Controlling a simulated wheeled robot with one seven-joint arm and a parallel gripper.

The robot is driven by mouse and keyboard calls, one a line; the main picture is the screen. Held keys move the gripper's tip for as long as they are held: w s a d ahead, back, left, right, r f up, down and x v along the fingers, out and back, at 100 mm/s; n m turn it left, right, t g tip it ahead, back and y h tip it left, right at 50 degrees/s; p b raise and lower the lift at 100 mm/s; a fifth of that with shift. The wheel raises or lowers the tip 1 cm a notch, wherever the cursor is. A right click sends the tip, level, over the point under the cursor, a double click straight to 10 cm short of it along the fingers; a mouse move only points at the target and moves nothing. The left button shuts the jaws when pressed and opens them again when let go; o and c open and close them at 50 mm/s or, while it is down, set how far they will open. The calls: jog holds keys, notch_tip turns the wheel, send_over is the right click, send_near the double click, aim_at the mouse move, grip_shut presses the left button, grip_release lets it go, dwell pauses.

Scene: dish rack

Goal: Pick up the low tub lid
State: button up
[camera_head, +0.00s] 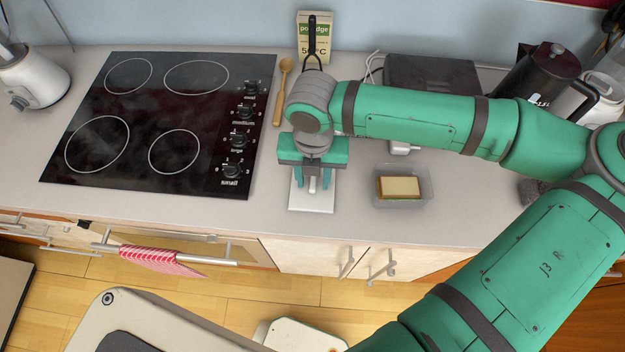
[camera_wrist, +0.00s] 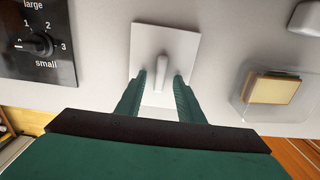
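The low tub lid (camera_head: 312,202) is a flat white square with a raised bar handle, lying on the counter right of the hob. It also shows in the wrist view (camera_wrist: 180,42), with its handle upright in the middle. My gripper (camera_head: 313,185) points down over the lid. In the wrist view my gripper (camera_wrist: 161,77) is open, with one finger on each side of the handle and a gap on both sides. I cannot tell how high the fingertips are above the lid. A clear tub (camera_head: 418,190) with a yellow-topped block in it stands to the right.
The black hob (camera_head: 150,120) with its knobs lies to the left. A wooden spoon (camera_head: 281,90) and a porridge box (camera_head: 314,38) are behind. A dark kettle (camera_head: 540,80) stands at the back right. The counter's front edge is close to the lid.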

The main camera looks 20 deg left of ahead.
grip_shut()
jog(key=shift+r, duration=0.1)
